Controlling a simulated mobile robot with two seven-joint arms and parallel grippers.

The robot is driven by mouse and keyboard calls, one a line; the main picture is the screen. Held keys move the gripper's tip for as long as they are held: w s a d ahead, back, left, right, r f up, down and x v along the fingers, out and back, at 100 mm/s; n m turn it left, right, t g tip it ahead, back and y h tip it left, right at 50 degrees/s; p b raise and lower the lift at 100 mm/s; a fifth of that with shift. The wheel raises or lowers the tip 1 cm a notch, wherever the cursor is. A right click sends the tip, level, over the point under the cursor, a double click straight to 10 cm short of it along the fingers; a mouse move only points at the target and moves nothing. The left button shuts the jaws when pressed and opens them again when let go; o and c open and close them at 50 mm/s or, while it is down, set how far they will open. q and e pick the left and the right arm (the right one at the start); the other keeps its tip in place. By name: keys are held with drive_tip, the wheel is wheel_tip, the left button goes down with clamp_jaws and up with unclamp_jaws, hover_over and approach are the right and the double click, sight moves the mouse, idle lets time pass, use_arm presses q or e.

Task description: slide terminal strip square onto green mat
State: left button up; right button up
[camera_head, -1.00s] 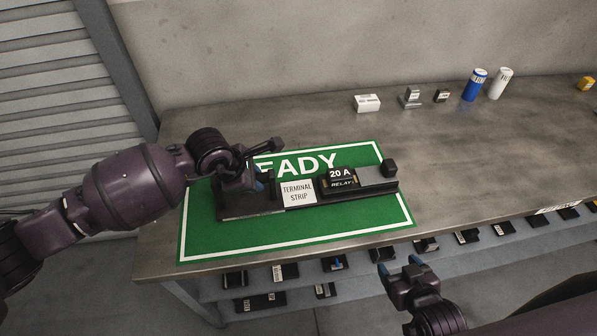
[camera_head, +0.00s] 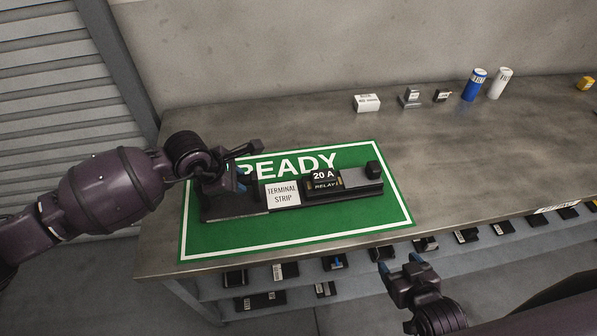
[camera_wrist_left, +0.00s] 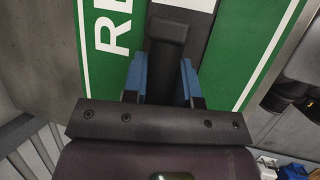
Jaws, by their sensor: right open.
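The terminal strip (camera_head: 222,207) is a long dark bar with a white "TERMINAL STRIP" label, a black "20 A RELAY" block, a grey plate and a black end knob. My left gripper (camera_head: 238,181) is at the strip's left end. In the left wrist view its blue-padded fingers (camera_wrist_left: 162,80) are closed on both sides of a black end block. My right gripper (camera_head: 398,275) is open and empty in front of the table's edge.
A white box (camera_head: 367,103), small grey parts, a blue can (camera_head: 474,85) and a white can (camera_head: 499,83) stand at the back of the table. A lower shelf holds several dark parts.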

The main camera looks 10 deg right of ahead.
use_arm(q)
drive_tip(key=o, duration=0.5)
drive_tip(key=shift+a+f, duration=0.2)
drive_tip(key=shift+f, duration=0.1)
drive_tip(key=shift+o, duration=0.2)
drive_tip(key=shift+d+r, duration=0.1)
drive_tip(key=shift+r, duration=0.15)
drive_tip(key=v, duration=1.1)
drive_tip(key=shift+r, duration=0.35)
drive_tip(key=shift+s, duration=0.1)
